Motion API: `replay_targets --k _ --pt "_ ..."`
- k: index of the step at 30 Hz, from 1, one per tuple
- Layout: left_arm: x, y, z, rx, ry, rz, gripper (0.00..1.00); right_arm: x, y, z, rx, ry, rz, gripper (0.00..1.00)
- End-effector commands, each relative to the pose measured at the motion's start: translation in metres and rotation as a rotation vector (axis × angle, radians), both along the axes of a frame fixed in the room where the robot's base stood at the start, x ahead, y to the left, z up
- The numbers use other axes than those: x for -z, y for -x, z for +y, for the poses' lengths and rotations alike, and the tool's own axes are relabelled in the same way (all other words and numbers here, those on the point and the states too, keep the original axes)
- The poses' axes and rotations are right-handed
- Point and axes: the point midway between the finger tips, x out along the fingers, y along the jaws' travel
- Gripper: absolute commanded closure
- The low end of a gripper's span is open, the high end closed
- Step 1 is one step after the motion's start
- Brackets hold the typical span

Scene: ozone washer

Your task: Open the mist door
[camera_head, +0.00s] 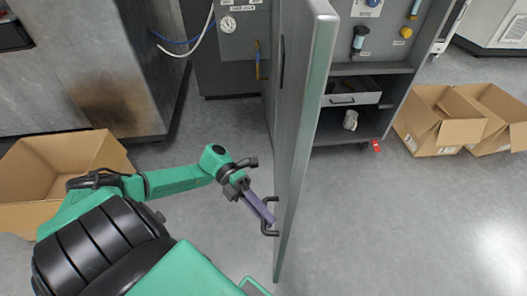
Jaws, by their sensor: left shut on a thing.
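The mist door (303,130) is a tall grey panel, seen nearly edge-on in the middle of the head view. It stands swung out from the cabinet, whose shelves show to its right. A dark handle (268,218) sits low on the door's left face. My left gripper (267,219) reaches in from the left and is shut on this handle. The fingertips are small and partly merge with the handle. My right gripper is not in view.
The open cabinet (372,67) holds a drawer (352,93) and a white roll-like item (350,120). Cardboard boxes (437,127) stand at the right, and another box (28,170) stands at the left. The grey floor right of the door is clear.

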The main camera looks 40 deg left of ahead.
Motion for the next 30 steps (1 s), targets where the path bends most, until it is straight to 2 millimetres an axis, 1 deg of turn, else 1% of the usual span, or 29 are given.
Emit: replay_targets --k 6,7,9,18,22,24,26,30 --pt "-0.001 -0.003 0.001 -0.006 0.000 -0.005 1.00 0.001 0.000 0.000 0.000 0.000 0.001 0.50" --pt "-0.001 -0.003 0.001 -0.006 0.000 -0.005 0.75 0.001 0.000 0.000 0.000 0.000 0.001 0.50" --pt "-0.001 -0.002 0.001 -0.006 0.000 -0.005 0.53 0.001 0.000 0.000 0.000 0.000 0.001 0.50" --pt "-0.001 -0.001 0.001 -0.003 0.000 -0.002 0.53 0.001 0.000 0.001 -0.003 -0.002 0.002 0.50" --pt "-0.001 -0.003 0.009 -0.003 -0.002 -0.002 0.53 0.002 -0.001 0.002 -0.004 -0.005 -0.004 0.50" --pt "-0.002 -0.005 0.019 -0.004 -0.002 -0.003 0.53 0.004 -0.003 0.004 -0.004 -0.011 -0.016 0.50" --pt "-0.004 -0.007 0.030 -0.005 -0.002 -0.002 0.53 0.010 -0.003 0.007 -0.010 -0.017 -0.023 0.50" --pt "-0.008 -0.015 0.064 -0.008 -0.003 -0.005 0.53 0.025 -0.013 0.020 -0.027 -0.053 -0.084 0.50"
